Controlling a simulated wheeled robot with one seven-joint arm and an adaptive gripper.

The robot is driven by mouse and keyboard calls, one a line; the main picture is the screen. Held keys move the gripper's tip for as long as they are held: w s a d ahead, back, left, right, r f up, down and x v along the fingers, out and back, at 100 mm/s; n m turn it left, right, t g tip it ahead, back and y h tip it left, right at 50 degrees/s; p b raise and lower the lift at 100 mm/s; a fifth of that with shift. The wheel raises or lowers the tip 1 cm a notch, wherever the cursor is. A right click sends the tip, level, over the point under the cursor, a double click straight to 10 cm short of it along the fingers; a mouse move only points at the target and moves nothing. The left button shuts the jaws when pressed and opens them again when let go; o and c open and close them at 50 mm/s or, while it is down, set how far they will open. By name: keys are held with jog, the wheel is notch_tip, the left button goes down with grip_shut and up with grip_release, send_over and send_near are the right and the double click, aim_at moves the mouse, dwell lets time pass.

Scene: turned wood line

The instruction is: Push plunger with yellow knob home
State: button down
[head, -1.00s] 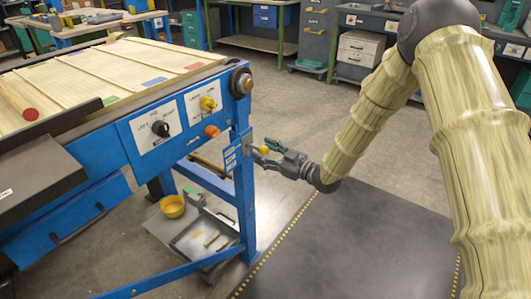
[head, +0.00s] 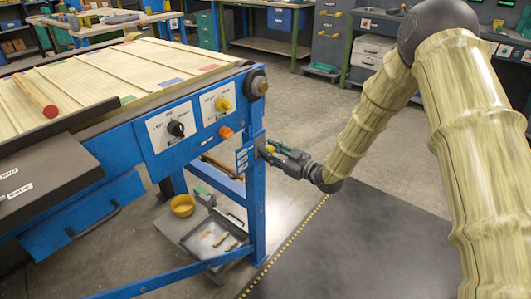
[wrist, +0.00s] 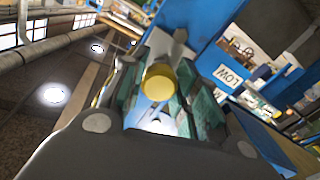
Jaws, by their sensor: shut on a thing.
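The plunger's yellow knob (wrist: 160,83) shows in the wrist view between the green-padded fingers of my gripper (wrist: 157,95). In the head view my gripper (head: 272,150) is at the right side of the blue machine leg (head: 257,195), just below the control panel. There the yellow knob (head: 270,148) is a small spot among the fingers, close to the leg. My gripper is shut on the knob. The plunger's rod and its mount are mostly hidden by the fingers and cannot be made out clearly.
The blue panel above carries a black selector (head: 176,128), a yellow selector (head: 222,104) and an orange button (head: 226,132). A dark floor mat (head: 350,245) lies clear to the right.

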jog(key=shift+w+r, duration=0.1)
jog(key=c, duration=1.4)
grip_release()
jog(key=shift+a, duration=0.1)
jog(key=o, duration=0.3)
jog(key=shift+a, duration=0.1)
jog(key=v, duration=1.2)
jog(key=shift+w, duration=0.1)
